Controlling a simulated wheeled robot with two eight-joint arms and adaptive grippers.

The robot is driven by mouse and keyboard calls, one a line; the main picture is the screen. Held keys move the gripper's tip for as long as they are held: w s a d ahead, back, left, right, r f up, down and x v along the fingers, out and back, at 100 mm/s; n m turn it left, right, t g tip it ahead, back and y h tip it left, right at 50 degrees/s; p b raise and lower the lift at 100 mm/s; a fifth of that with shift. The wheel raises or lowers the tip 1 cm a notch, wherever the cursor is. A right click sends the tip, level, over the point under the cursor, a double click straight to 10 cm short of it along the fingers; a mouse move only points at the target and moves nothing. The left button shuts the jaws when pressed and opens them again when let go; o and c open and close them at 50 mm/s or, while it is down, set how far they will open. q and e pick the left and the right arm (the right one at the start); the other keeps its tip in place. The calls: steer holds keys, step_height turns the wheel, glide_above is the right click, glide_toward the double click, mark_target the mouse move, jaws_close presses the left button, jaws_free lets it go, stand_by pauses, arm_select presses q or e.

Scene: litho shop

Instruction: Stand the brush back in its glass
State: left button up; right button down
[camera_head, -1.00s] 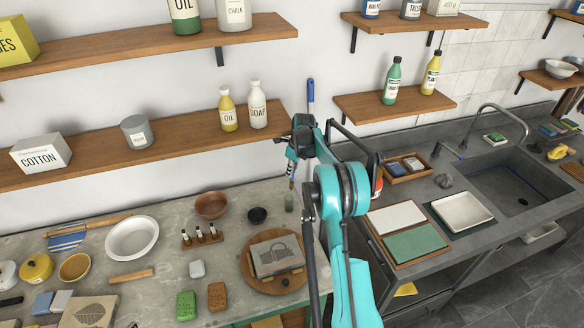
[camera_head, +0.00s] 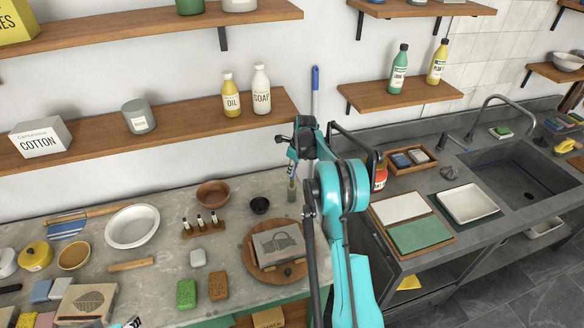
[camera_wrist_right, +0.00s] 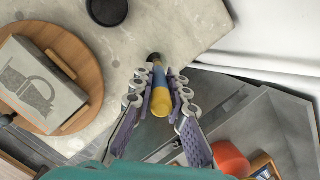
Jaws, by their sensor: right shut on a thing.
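My right gripper (camera_head: 299,150) is above the back right corner of the stone worktop. It is shut on the brush (camera_wrist_right: 160,95), whose handle has a yellow end and a blue part in the wrist view. The brush hangs roughly upright, its dark lower end pointing down. The small greenish glass (camera_head: 291,194) stands on the worktop right below it. In the head view the brush's lower end overlaps the mouth of the glass; I cannot tell whether it is inside. In the wrist view I cannot make out the glass.
A small black bowl (camera_head: 260,205) stands left of the glass. A round wooden board (camera_head: 252,262) with a printing stone (camera_head: 278,243) lies in front. The worktop's right edge is close to the glass. A shelf (camera_head: 180,128) with bottles is behind on the left.

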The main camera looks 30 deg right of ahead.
mark_target(292, 179)
steer(key=shift+f+b, duration=1.5)
steer(key=shift+f, duration=0.85)
steer(key=c, duration=1.4)
jaws_free()
steer(key=shift+c, duration=0.2)
steer(key=v, duration=0.7)
steer(key=shift+r, duration=0.25)
steer(key=shift+s, duration=0.1)
